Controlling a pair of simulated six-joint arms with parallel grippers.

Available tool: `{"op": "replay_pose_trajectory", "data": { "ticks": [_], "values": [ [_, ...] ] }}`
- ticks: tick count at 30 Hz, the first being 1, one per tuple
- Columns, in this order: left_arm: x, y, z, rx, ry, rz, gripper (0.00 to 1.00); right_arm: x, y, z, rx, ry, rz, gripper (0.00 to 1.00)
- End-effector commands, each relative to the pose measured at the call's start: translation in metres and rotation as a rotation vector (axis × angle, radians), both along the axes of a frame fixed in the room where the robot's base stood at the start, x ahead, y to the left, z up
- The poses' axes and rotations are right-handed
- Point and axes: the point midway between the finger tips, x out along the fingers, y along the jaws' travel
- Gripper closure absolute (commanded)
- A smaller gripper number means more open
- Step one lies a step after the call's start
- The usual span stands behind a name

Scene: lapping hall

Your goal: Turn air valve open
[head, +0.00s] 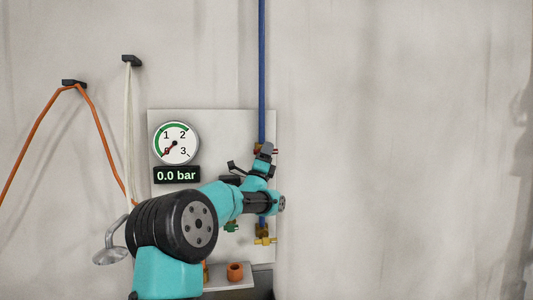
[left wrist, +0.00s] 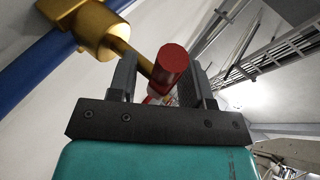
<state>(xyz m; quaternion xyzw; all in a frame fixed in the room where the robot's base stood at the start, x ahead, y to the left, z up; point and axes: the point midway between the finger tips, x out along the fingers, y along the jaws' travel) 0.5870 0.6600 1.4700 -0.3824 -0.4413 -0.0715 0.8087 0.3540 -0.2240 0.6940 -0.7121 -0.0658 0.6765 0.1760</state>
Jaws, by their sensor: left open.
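The air valve sits on the blue pipe. In the left wrist view its brass body (left wrist: 103,30) is at upper left, and a brass stem runs to a red handle end (left wrist: 172,66). My left gripper (left wrist: 161,75) is open, with the red end between its two fingers; I cannot tell if either finger touches it. In the head view my left gripper (head: 264,153) is at the upper part of the panel and hides most of the valve. The round gauge (head: 176,143) has its needle at the 0 end, and the display (head: 177,175) reads 0.0 bar. My right gripper is not in view.
The blue pipe (head: 262,70) runs down the wall onto the pale panel (head: 205,118). A lower brass fitting (head: 265,240) and an orange cup-like part (head: 235,271) are below my arm. An orange hose (head: 35,130) and a pale cord (head: 128,120) hang at left. The wall at right is clear.

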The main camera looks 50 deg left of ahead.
Motion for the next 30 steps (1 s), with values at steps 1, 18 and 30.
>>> {"op": "replay_pose_trajectory", "data": {
  "ticks": [1, 18, 30],
  "values": [
    [0.0008, 0.0001, 0.0008, 0.000, 0.000, 0.000, 0.55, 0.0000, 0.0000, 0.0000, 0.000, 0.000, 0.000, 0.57],
    [0.0007, 0.0001, 0.0011, 0.000, 0.000, 0.000, 0.85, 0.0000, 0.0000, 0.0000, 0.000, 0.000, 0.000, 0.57],
    [0.0009, 0.0000, 0.0010, -0.004, -0.007, -0.001, 1.00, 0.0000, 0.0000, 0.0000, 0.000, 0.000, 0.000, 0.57]
  ]
}}
